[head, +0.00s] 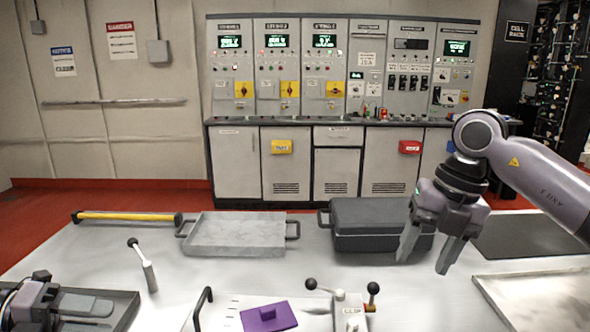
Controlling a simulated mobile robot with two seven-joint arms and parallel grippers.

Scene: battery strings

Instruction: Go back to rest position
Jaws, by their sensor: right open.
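My right gripper (426,258) is open and empty. It hangs with its fingers pointing down over the white table, in front of the right end of the dark grey case (365,222). Its arm comes in from the right. At the lower left corner, a dark part of my left arm (28,305) shows beside a dark tray (125,308). The left fingertips cannot be made out clearly.
A grey metal tray (238,235), a yellow bar (125,216) and a lever (148,275) are on the table. A purple block (268,317) and ball-topped levers (340,295) are at the front. A dark mat (530,236) and pale tray (545,300) lie right. Control cabinets (235,165) stand behind.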

